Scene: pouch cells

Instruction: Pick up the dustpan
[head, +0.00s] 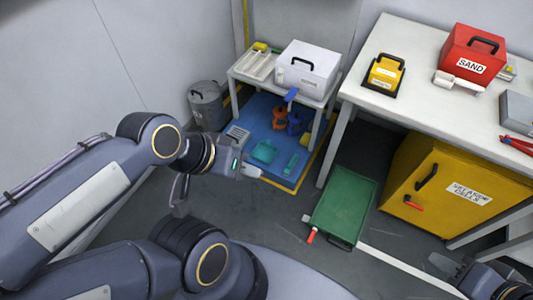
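A small teal piece (263,151), which looks like the dustpan, lies on the blue mat (262,118) under the small white table. A narrower teal piece (291,163), perhaps its brush, lies to its right. My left gripper (252,171) is just below and left of the dustpan in the picture; I see no contact. Its fingers are too small and partly hidden to show whether they are open. My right gripper (447,264) is at the lower right, blurred and far from the dustpan.
Orange and blue items (283,120) stand on the mat beneath the white table (315,96). A grey bin (208,105) is to the left. A green panel (343,208), a yellow cabinet (435,185) and the large table (420,90) are to the right.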

